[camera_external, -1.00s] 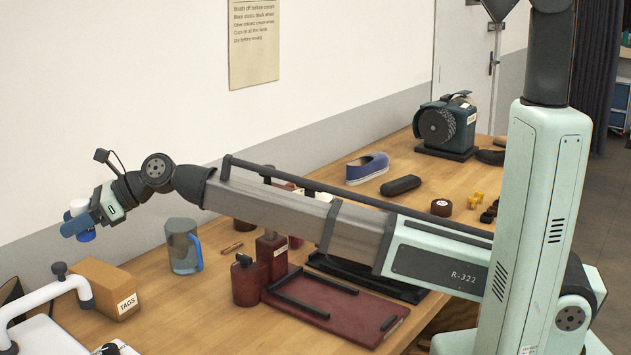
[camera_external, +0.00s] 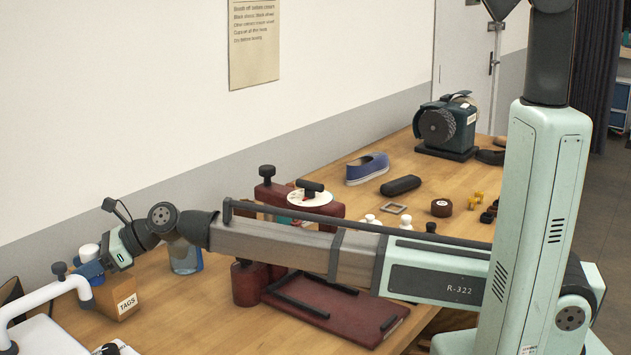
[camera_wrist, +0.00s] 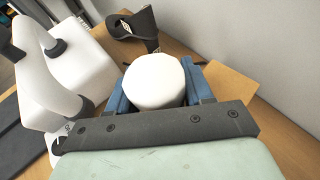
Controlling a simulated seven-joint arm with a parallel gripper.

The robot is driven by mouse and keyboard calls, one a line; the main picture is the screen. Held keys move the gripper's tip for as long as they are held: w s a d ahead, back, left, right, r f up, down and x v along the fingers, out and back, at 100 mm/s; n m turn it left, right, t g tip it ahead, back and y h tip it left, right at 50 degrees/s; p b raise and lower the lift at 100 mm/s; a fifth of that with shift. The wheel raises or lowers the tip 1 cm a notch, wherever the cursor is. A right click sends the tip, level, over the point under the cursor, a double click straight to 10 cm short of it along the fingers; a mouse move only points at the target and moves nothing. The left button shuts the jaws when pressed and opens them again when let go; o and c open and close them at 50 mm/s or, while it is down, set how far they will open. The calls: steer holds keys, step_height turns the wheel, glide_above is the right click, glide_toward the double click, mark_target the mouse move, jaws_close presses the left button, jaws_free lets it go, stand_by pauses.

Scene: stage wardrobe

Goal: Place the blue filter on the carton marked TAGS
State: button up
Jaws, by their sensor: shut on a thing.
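In the wrist view part of the carton (camera_wrist: 229,84) shows beside the right finger. I cannot tell whether the filter touches its top.
A white curved pipe with a dark knob (camera_external: 45,297) stands close on the left of my gripper. A clear blue-handled jug (camera_external: 185,258) is partly behind my arm. The wall is behind.

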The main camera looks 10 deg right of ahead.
steer(key=shift+f, duration=0.15)
steer(key=o, duration=1.1)
steer(key=shift+c, duration=0.2)
steer(key=shift+d+r, duration=0.25)
steer(key=shift+r, duration=0.05)
steer(key=shift+v, duration=1.8)
